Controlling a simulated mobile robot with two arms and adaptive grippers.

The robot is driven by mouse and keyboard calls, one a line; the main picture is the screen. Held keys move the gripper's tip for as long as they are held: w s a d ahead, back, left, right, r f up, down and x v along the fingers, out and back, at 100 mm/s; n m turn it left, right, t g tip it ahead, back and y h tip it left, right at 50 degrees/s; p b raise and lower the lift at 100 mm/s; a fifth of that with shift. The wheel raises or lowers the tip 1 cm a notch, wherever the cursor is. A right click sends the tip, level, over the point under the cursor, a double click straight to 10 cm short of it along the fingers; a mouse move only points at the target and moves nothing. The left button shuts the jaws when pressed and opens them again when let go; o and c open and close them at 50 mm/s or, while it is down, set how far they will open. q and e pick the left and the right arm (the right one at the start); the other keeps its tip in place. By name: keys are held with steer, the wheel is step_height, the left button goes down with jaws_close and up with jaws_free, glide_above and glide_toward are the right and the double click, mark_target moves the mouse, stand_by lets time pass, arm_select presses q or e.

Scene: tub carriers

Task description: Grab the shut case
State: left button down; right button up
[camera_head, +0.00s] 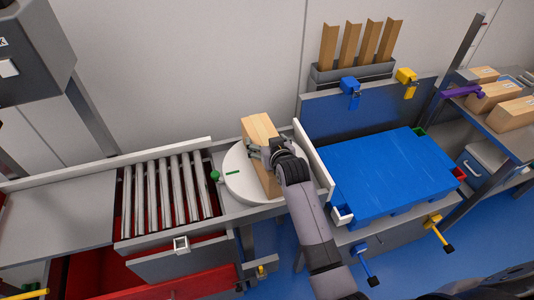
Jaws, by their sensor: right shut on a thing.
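A tan, shut box-like case (258,128) stands on the round white turntable (236,187) in the middle of the bench. My right gripper (266,153) is shut on the case near its upper part, and my right arm reaches in from the bottom. The gripper and wrist hide part of the case's right side. The case seems to rest on the turntable; I cannot tell whether it is lifted. My left gripper is not in view.
Metal rollers (167,190) lie left of the turntable. A blue platform (385,170) is to the right, with a low white rail (313,160) between. Brown cartons (495,95) sit on a shelf at the far right. A grey bin holds upright cardboard strips (350,72) behind.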

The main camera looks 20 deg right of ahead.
steer(key=shift+d+f, duration=0.1)
steer(key=c, duration=1.3)
steer(key=shift+r, duration=0.3)
